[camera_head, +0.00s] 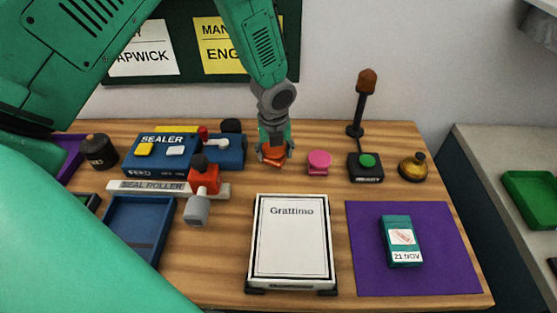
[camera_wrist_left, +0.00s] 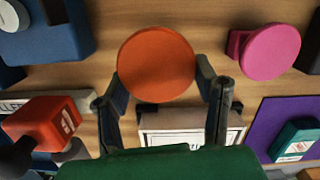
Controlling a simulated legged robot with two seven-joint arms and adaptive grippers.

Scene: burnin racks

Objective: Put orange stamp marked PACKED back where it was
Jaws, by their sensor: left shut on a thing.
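The orange stamp (camera_head: 272,154) is at the back middle of the wooden table, between the blue sealer and a pink stamp. My left gripper (camera_head: 274,150) comes down on it from above and is shut on it. In the left wrist view the stamp's round orange top (camera_wrist_left: 156,64) sits between the two fingertips (camera_wrist_left: 160,85). The stamp's underside is hidden, so I cannot tell whether it touches the table. The PACKED marking does not show. My right gripper is not in view.
The pink stamp (camera_head: 319,162) stands close on the right.

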